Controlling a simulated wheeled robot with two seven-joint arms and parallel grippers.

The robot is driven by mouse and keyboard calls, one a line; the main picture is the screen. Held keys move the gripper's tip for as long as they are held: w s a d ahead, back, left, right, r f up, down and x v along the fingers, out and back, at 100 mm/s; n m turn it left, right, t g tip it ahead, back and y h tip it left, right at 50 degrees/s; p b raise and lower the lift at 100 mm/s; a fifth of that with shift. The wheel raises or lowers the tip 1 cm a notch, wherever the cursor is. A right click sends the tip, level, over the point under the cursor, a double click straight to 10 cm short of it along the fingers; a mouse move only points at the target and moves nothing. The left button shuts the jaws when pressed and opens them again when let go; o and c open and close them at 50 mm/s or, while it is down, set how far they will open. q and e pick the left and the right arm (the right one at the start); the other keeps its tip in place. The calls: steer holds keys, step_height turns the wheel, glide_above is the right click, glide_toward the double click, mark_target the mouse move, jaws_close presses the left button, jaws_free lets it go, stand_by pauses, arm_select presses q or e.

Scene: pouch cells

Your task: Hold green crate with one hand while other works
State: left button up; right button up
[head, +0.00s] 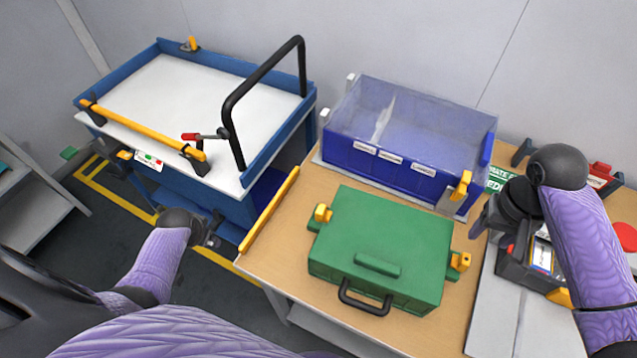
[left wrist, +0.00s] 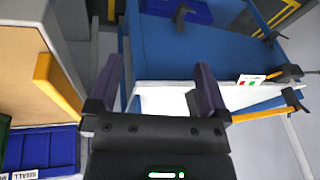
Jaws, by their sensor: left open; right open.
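The green crate (head: 385,235) sits closed on the wooden-topped table, with a black handle (head: 365,303) at its front and yellow latches at its sides. Its edge just shows at the left of the left wrist view (left wrist: 4,130). My left gripper (head: 212,228) is left of the table, beside the blue cart and apart from the crate. In the left wrist view its fingers (left wrist: 155,88) are spread with nothing between them. My right gripper (head: 484,218) is open, right of the crate near a dark bin; my arm partly hides its surroundings. Neither gripper touches the crate.
A blue case with a clear lid (head: 408,130) stands behind the crate. A dark bin (head: 512,270) with small items is at the right. A blue cart (head: 200,90) with a white top and black handle is left. A yellow strip (head: 270,210) edges the table (head: 285,245).

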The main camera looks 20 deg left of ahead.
mark_target(316, 214)
arm_select(q)
steer(key=w+d+r+m, duration=0.2)
steer(key=w+d, duration=0.1)
steer(key=w+d+r+m+h, duration=0.1)
steer(key=w+d+m, duration=0.1)
steer(key=w+d, duration=0.1)
steer(key=w+d+r+m+h, duration=0.1)
steer(key=w+d+r+m, duration=0.1)
steer(key=w+d, duration=0.1)
steer(key=shift+w+d+r, duration=0.1)
steer(key=shift+d+r, duration=0.1)
steer(key=shift+d, duration=0.25)
steer(key=shift+w+d+r, duration=0.1)
steer(key=shift+d+r, duration=0.05)
steer(key=shift+d, duration=0.25)
steer(key=w+d+r+m+g, duration=0.3)
steer(key=d+r+m, duration=0.8)
steer(key=d+m, duration=0.2)
steer(key=shift+h, duration=0.3)
step_height(316, 214, down, 10)
steer(key=shift+r, duration=0.1)
steer(key=shift+c, duration=0.3)
jaws_close()
